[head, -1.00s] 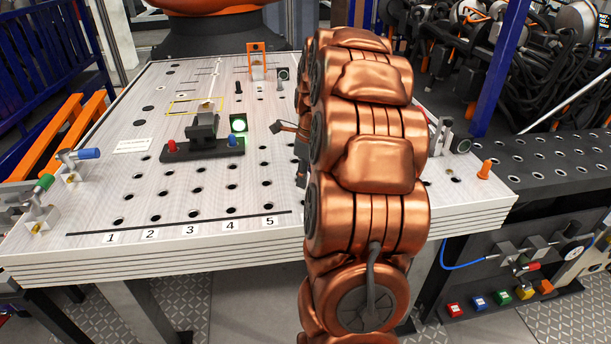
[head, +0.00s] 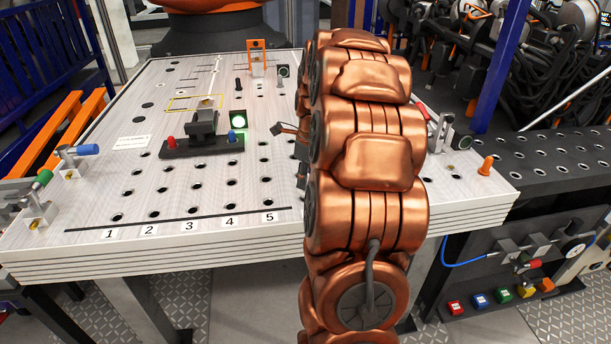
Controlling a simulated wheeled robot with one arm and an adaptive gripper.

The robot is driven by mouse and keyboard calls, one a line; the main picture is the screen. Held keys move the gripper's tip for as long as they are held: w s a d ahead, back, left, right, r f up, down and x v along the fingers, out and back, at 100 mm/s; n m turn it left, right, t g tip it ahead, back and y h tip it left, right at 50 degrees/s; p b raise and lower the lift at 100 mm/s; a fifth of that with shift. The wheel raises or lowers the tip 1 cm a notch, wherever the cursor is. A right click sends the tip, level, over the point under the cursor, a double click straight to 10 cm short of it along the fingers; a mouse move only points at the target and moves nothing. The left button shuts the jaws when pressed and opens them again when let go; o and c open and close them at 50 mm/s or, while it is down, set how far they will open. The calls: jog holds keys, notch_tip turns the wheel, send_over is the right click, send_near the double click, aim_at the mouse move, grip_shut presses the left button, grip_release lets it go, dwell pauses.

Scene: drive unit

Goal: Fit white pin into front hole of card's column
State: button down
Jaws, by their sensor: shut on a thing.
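A white card (head: 132,143) with print too small to read lies on the left part of the perforated white table (head: 150,249). Columns of holes run back from a black line with labels 1 to 5 in front. The front holes by labels 1 (head: 117,219), 3 (head: 193,211) and 5 (head: 268,203) look empty. My copper arm covers the table right of column 5. Only a dark part of my gripper (head: 301,152) shows at the arm's left edge. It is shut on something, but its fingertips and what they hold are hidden. I see no white pin.
An orange bracket (head: 257,58) stands farther back. Clamps stand at the left (head: 76,155) and right (head: 442,130) edges. An orange peg (head: 486,165) is at right.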

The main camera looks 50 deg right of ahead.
jog(key=shift+f+b, duration=0.45)
jog(key=shift+f, duration=0.55)
jog(key=shift+f, duration=0.2)
jog(key=c, duration=0.9)
grip_release()
notch_tip(320, 180, up, 12)
jog(key=s, duration=0.1)
jog(key=shift+s+d, duration=0.2)
jog(key=shift+s, duration=0.1)
